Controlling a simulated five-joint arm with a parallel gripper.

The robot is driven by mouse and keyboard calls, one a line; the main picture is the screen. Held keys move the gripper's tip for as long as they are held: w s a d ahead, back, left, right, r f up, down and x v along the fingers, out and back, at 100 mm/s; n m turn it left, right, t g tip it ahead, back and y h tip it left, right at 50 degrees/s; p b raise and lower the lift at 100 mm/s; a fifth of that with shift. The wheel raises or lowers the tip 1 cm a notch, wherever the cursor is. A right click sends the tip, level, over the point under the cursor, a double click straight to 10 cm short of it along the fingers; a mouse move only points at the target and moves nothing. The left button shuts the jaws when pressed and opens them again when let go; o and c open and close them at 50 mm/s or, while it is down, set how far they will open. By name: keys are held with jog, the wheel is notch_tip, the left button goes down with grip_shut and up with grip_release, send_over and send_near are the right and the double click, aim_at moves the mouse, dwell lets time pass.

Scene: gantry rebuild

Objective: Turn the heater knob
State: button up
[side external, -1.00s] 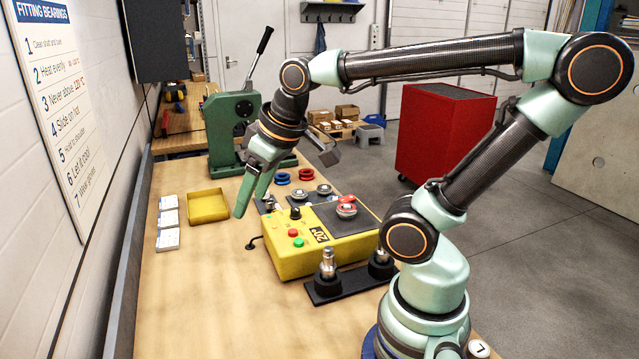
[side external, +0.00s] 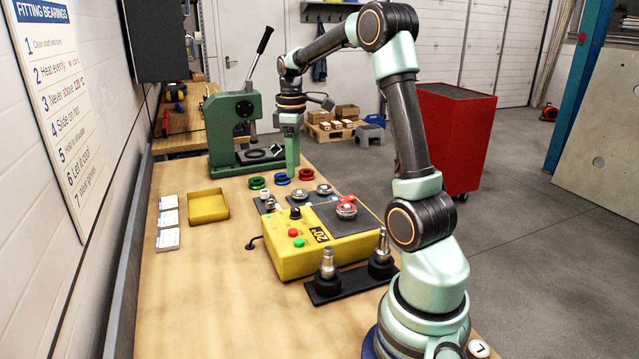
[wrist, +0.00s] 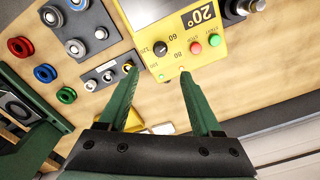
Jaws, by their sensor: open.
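The yellow heater (side external: 285,262) stands on the bench with a black knob (side external: 295,213) on its top face. In the wrist view the knob (wrist: 160,48) sits beside a printed dial scale, near a red and a green button and a display (wrist: 199,15) reading 20°. My gripper (side external: 292,176) points straight down above the bench, behind the heater in the side view. In the wrist view my gripper (wrist: 160,75) is open and empty. The knob lies beyond the fingertips, roughly midway between them in the picture, and they are apart from it.
A bearing with a red part (side external: 346,208) lies on the heater's dark plate. Small bearings and green, blue and red rings (side external: 282,179) lie behind the heater. A green press (side external: 232,130) stands further back. A yellow tray (side external: 207,207) and white boxes (side external: 168,220) are left. Two shafts (side external: 327,270) stand in front.

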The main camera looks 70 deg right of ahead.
aim_at(295, 209)
notch_tip(295, 209, down, 12)
jog(key=shift+r, duration=0.1)
dwell(0.4)
grip_shut()
